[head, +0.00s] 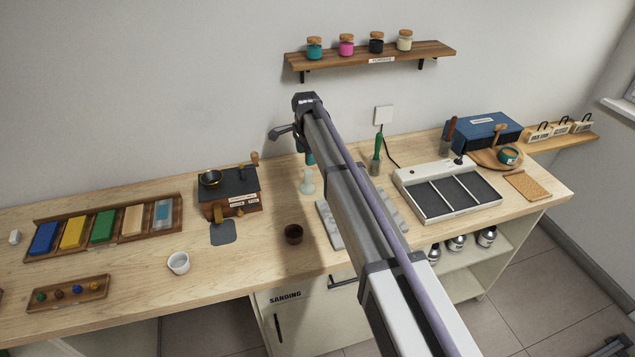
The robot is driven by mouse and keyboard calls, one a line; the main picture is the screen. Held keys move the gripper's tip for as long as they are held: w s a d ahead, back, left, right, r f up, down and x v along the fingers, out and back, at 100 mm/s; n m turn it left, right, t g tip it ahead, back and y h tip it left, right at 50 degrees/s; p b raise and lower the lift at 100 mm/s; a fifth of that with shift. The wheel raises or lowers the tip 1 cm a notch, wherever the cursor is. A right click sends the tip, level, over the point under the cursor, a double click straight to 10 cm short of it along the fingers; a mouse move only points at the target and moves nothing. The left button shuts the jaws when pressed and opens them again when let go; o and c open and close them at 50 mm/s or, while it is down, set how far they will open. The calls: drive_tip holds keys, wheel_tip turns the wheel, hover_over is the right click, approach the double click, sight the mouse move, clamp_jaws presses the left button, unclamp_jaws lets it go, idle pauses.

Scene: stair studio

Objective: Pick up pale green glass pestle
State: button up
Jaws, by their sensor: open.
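A pale green, glassy upright piece (307,184), which looks like the pestle, stands on the wooden worktop just left of my arm. It has a wide foot and a narrower top, and a dark teal part shows just above it, partly hidden by my arm. My gripper (278,133) appears as a small dark grey shape at the far end of my arm, against the wall, above and left of the pestle. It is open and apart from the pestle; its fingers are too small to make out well.
Grey trays (329,226) lie partly under my arm. A green-handled tool (377,155) stands to the right. A wall shelf (431,51) with jars hangs above.

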sight(308, 179)
wheel_tip(308, 179, down, 6)
drive_tip(key=b, duration=0.6)
drive_tip(key=shift+w, duration=0.1)
wheel_tip(308, 179, down, 5)
drive_tip(key=b, duration=0.5)
drive_tip(key=shift+w+d+f, duration=0.1)
drive_tip(key=shift+d+f, duration=0.05)
drive_tip(key=shift+f, duration=0.05)
drive_tip(key=shift+r, duration=0.3)
drive_tip(key=shift+c, duration=0.3)
clamp_jaws()
wheel_tip(308, 179, up, 10)
drive_tip(key=p, duration=1)
drive_tip(key=shift+r+p, duration=0.15)
drive_tip(key=shift+p, duration=0.2)
drive_tip(key=shift+f, duration=0.2)
